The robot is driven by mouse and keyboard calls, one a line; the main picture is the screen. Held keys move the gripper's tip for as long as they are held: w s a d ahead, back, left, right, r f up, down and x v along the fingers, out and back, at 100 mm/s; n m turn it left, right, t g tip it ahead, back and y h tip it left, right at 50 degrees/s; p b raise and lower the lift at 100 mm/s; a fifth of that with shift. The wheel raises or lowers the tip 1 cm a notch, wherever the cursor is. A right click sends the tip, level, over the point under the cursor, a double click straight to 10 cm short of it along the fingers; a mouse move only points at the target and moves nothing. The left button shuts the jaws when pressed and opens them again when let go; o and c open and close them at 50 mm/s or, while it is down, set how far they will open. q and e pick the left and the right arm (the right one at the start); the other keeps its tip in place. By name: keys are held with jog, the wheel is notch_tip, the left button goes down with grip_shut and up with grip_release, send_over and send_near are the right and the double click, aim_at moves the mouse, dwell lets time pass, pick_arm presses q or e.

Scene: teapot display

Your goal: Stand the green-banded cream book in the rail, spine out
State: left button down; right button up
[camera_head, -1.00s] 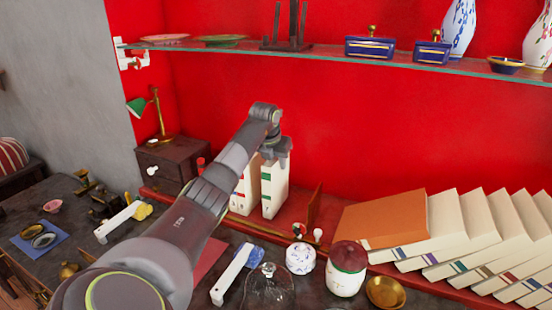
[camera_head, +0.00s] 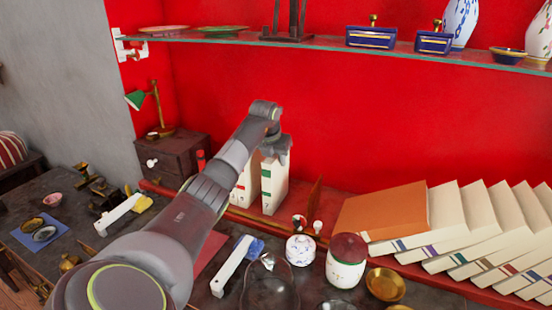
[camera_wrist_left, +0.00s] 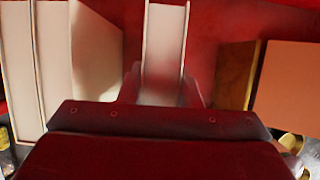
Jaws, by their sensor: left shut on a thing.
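The green-banded cream book (camera_head: 269,186) stands upright on the red ledge in the head view, its banded spine facing the front. My left gripper (camera_head: 274,150) is shut on its top. In the left wrist view the book (camera_wrist_left: 164,50) shows between the two fingers of the gripper (camera_wrist_left: 162,92). Another cream book with a red band (camera_head: 240,186) stands just to its left. To the right is an upright wooden end piece (camera_head: 315,202), with a gap between it and the held book. The rail's base is mostly hidden. My right gripper is not in view.
Several cream books (camera_head: 478,240) lean in a row at the right, beside an orange-covered one (camera_head: 385,212). A lidded jar (camera_head: 346,262), a small round pot (camera_head: 300,250) and a brass bowl (camera_head: 385,285) stand in front. A glass shelf (camera_head: 300,47) runs above.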

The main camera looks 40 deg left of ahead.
pick_arm(q)
jog(key=c, duration=1)
grip_release()
jog(key=shift+o, duration=0.2)
jog(key=shift+f, duration=0.15)
jog(key=b+v, duration=0.3)
jog(key=v, duration=1.4)
jog(key=shift+s+r, duration=0.15)
jog(key=shift+r, duration=0.2)
